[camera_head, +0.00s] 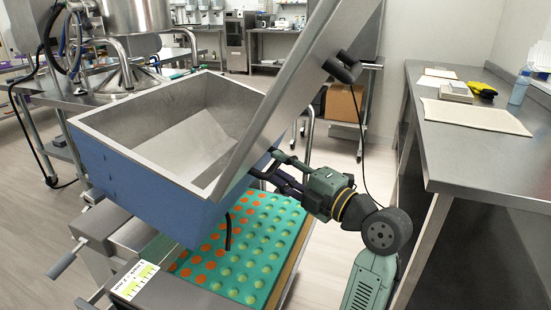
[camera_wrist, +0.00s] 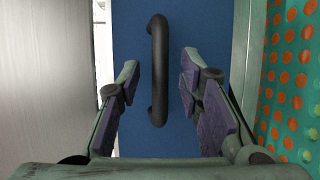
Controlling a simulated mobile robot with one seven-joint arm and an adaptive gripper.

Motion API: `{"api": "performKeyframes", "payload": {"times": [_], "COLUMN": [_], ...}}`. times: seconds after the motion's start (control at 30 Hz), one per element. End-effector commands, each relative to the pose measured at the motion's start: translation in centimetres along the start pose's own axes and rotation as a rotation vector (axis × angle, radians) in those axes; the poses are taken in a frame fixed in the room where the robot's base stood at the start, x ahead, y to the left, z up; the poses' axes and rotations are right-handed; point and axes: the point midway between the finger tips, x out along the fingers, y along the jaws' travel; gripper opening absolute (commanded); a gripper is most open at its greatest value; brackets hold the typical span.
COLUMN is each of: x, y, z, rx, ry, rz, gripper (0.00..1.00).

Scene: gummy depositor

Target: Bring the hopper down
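The hopper (camera_head: 135,180) is a steel-lined box with blue outer walls, standing above the teal mold tray (camera_head: 258,250). Its steel lid (camera_head: 300,85) is tilted up and open on the right. My gripper (camera_head: 268,168) is at the hopper's right side, partly behind the lid. In the wrist view, a black bar handle (camera_wrist: 158,70) stands on the blue wall (camera_wrist: 140,25). My open fingers are on either side of the handle, with a visible gap on each side. Whether the fingertips reach past the bar is hard to tell.
The tray has several round cavities, some orange and some pale green. A steel table (camera_head: 470,140) with a mat, yellow item and bottle (camera_head: 520,86) stands at right. A steel machine (camera_head: 130,75) stands behind the hopper.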

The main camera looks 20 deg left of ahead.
Motion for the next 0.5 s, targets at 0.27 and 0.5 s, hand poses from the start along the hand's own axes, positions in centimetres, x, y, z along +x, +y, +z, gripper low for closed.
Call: {"api": "performKeyframes", "payload": {"times": [0.27, 0.5], "x": [2.1, 2.1], "y": [0.0, 0.0], "z": [0.0, 0.0], "rx": [0.001, 0.0], "ry": [0.001, 0.0], "rz": [0.0, 0.0], "gripper": [0.33, 0.33]}}
